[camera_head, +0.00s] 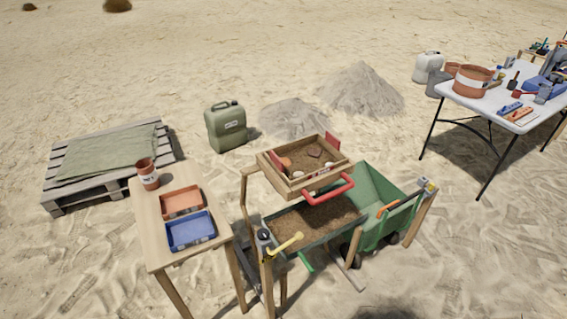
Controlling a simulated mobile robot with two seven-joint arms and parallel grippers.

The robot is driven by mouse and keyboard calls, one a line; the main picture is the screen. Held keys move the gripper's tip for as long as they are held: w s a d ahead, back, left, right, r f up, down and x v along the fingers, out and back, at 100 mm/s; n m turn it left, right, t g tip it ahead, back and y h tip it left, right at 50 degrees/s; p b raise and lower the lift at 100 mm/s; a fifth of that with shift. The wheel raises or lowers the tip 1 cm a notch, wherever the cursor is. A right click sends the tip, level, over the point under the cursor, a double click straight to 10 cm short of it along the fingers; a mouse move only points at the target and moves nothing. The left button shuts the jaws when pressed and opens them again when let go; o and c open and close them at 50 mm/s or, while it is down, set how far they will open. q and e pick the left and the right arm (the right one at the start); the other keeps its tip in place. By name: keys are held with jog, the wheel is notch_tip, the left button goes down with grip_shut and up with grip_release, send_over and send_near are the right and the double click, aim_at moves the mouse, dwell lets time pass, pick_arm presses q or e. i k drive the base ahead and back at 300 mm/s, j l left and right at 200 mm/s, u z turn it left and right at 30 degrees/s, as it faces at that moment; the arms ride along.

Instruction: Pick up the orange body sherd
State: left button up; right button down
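A wooden sieve box (318,185) with a red handle stands near the middle, above a green wheelbarrow. A small orange piece (286,162), which looks like the orange body sherd, lies on the soil at the left inside the box. A dark reddish-brown piece (314,151) and small pale pieces (298,174) lie in the box with it. They are too small to make out in detail. Neither of my grippers shows in the head view.
A wooden table (158,236) at left holds an orange tray (181,213), a blue tray (208,244) and a terracotta cup (148,180). The green wheelbarrow (375,190) and wooden posts surround the sieve. A white table (480,106) with tools stands far right.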

aim_at(286, 162)
jog(key=i+l+u, duration=0.15)
jog(key=l+u, duration=0.6)
jog(key=i+l+u, duration=0.1)
jog(key=l+u, duration=0.25)
